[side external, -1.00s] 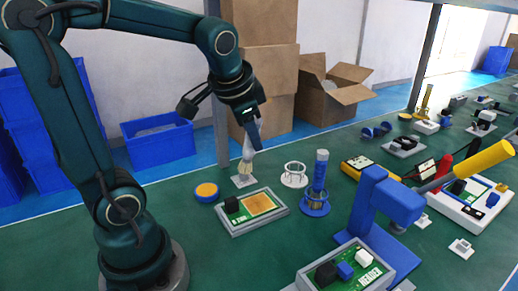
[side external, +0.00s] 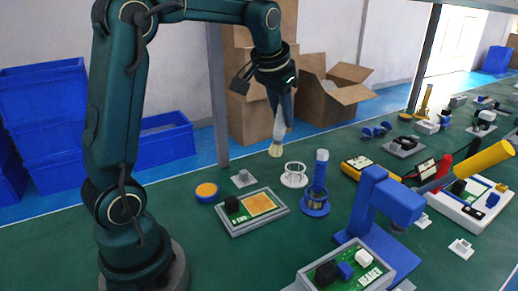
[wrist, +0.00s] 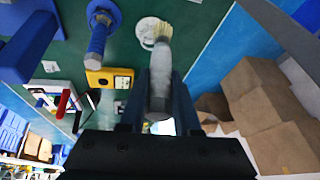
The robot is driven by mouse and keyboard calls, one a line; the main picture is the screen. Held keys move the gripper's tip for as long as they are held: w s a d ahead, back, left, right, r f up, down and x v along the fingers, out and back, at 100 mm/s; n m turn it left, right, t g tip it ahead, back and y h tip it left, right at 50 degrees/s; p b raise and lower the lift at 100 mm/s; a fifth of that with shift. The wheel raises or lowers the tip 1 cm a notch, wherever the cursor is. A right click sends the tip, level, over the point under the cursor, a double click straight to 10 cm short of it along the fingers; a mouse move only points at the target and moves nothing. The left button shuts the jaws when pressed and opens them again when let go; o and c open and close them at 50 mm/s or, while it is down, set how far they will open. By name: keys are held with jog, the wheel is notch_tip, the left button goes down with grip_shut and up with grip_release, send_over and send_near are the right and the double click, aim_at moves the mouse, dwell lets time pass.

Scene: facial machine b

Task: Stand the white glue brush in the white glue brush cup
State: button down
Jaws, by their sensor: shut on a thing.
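My gripper (side external: 282,104) is shut on the white glue brush (side external: 279,127), which hangs bristles down above the table. The brush also shows in the wrist view (wrist: 160,72), between the fingers, its pale bristles toward the white cup. The white glue brush cup (side external: 294,175) is a ring-topped holder on a round white base, standing on the green table, below and slightly right of the brush tip in the side view. In the wrist view the cup (wrist: 150,32) is partly hidden behind the bristles. The brush and cup are apart.
A blue brush stands in a blue cup (side external: 315,207) just right of the white cup. A grey holder (side external: 244,178), an orange-topped blue round tin (side external: 206,192) and a framed circuit board (side external: 251,212) lie to the left. A blue machine (side external: 375,215) stands front right.

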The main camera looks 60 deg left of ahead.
jog(key=w+a+f+n+h, duration=0.1)
jog(key=w+a+n, duration=0.1)
jog(key=w, duration=0.4)
jog(key=shift+w+a+f+n, duration=0.15)
jog(key=shift+w+f+n, duration=0.1)
jog(key=shift+w+n, duration=0.15)
notch_tip(320, 180, down, 8)
jog(key=shift+f, duration=0.2)
dwell(0.6)
jog(key=shift+f, duration=0.3)
dwell(0.8)
jog(key=c, duration=0.5)
grip_release()
jog(key=shift+c, duration=0.2)
jog(key=shift+r, duration=0.1)
